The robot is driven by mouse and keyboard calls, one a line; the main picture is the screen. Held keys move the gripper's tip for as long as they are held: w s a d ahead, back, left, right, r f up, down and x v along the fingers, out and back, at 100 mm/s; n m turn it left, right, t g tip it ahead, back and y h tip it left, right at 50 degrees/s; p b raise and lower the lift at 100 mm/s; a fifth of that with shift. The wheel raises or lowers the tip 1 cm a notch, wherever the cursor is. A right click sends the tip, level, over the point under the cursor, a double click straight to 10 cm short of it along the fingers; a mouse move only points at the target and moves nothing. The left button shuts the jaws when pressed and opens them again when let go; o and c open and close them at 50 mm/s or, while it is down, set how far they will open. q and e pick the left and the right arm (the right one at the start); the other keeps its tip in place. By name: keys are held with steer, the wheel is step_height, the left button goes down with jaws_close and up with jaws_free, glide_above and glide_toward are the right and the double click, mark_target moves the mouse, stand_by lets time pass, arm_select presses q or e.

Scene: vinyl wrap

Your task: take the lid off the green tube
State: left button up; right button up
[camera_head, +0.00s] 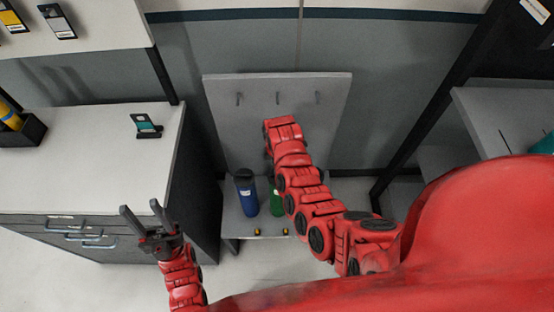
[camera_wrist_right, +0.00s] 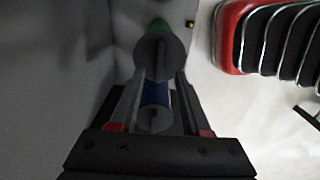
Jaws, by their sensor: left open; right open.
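The green tube (camera_head: 277,201) stands upright on a low grey shelf (camera_head: 240,222), partly hidden by my right arm in the head view. In the right wrist view, its green body (camera_wrist_right: 159,26) shows behind a round grey lid (camera_wrist_right: 160,50), which is on the tube. A blue tube (camera_head: 246,195) with a dark lid stands to its left; its grey lid (camera_wrist_right: 154,119) shows between my right fingers. My right gripper (camera_wrist_right: 160,76) is open, its tips near the green tube's lid in the picture; contact cannot be told. My left gripper (camera_head: 140,213) is open and empty, left of the shelf.
A grey panel with several hooks (camera_head: 277,82) rises behind the shelf. A white-topped drawer cabinet (camera_head: 90,165) stands at left, near my left gripper. Small yellow-and-black items (camera_head: 258,231) sit at the shelf's front edge. A grey counter (camera_head: 500,115) is at right.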

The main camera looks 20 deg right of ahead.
step_height(320, 180, down, 2)
steer(key=shift+w+f, duration=0.1)
steer(key=shift+f, duration=0.6)
jaws_close()
steer(key=shift+r+p, duration=0.1)
steer(key=shift+p, duration=0.2)
steer(key=shift+r+p, duration=1.45)
